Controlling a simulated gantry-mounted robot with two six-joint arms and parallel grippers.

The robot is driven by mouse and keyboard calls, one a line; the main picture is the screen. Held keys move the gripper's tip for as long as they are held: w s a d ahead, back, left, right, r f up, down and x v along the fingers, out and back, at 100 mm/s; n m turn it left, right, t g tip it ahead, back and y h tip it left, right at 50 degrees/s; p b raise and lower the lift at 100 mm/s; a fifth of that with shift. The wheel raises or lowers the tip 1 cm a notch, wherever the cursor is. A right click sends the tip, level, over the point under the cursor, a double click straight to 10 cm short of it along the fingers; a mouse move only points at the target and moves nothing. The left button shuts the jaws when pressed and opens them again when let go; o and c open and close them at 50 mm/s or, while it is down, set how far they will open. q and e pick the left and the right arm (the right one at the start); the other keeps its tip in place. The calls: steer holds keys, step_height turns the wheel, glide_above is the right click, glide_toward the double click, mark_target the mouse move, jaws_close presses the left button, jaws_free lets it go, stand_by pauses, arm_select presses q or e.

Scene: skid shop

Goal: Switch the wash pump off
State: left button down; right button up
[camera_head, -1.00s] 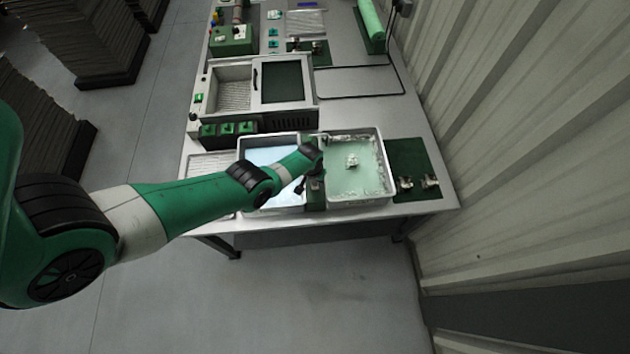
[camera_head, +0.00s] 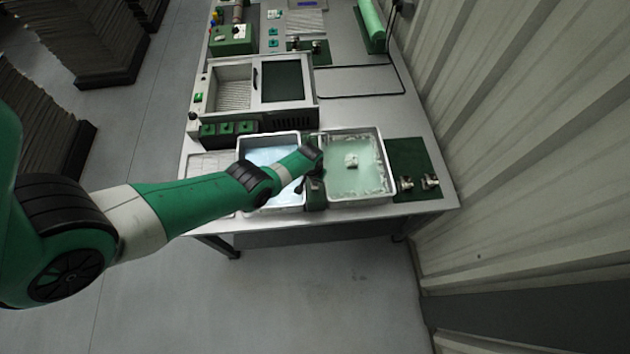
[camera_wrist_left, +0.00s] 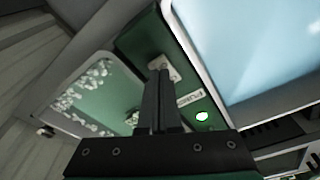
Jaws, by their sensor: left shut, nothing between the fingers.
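The pump control is a narrow dark green box (camera_head: 316,198) between two tubs in the head view. In the left wrist view, the box (camera_wrist_left: 137,40) carries a pale switch plate (camera_wrist_left: 172,68), a label (camera_wrist_left: 190,98) that seems to read PUMP, and a bright green lamp (camera_wrist_left: 202,116). My left gripper (camera_wrist_left: 160,72) is shut and empty, its fingertips at the switch plate. The fingers hide part of the plate; I cannot tell whether they touch it or how the switch is set. My left gripper (camera_head: 308,184) also shows over the box in the head view. My right gripper is not in view.
The right tub (camera_head: 383,163) holds green liquid, foam and a pale object (camera_head: 351,160). The left tub (camera_head: 262,136) holds pale blue liquid. A green mat (camera_head: 405,158) with small metal parts lies right of the tubs. A ribbed wall (camera_head: 530,150) borders the right side.

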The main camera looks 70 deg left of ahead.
arm_select(q)
steer(key=shift+f+b, duration=0.65)
steer(key=shift+f, duration=0.1)
step_height(320, 180, up, 7)
steer(key=p, duration=0.7)
steer(key=shift+r, duration=0.15)
stand_by(0.5)
